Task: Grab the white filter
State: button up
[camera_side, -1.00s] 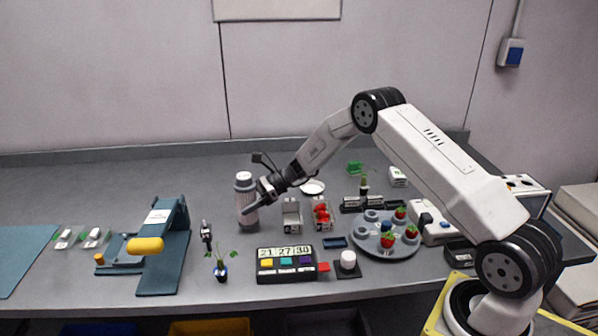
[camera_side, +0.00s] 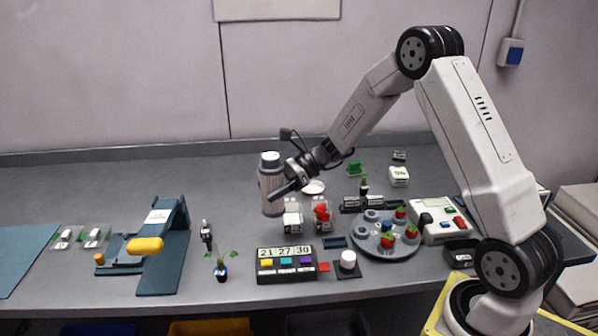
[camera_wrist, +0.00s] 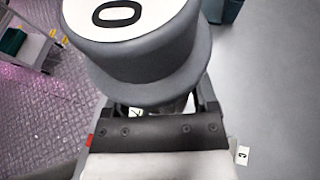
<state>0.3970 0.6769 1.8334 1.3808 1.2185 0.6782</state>
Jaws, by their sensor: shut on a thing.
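The white filter (camera_side: 270,190) looks like a pale, upright cylinder with a grey cap and a white top. In the wrist view its grey cap (camera_wrist: 145,60) fills the upper middle, with a dark oval mark on the white top. My gripper (camera_side: 281,188) is shut on its side, coming from the right, and holds it upright, seemingly above the table. The fingers (camera_wrist: 155,108) are mostly hidden under the cap in the wrist view.
Close below and right are small clear boxes, one with red berries (camera_side: 321,212). A round grey rack (camera_side: 385,250) with strawberries stands right. A timer box (camera_side: 286,266), a small plant (camera_side: 221,270) and a blue stand (camera_side: 168,262) are in front and left. The back table is mostly clear.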

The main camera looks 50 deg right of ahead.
jog(key=shift+s+r, duration=0.3)
jog(key=shift+s, duration=0.35)
jog(key=shift+s+r, duration=0.25)
jog(key=shift+s, duration=0.35)
jog(key=shift+s+r, duration=0.3)
jog(key=shift+s, duration=0.35)
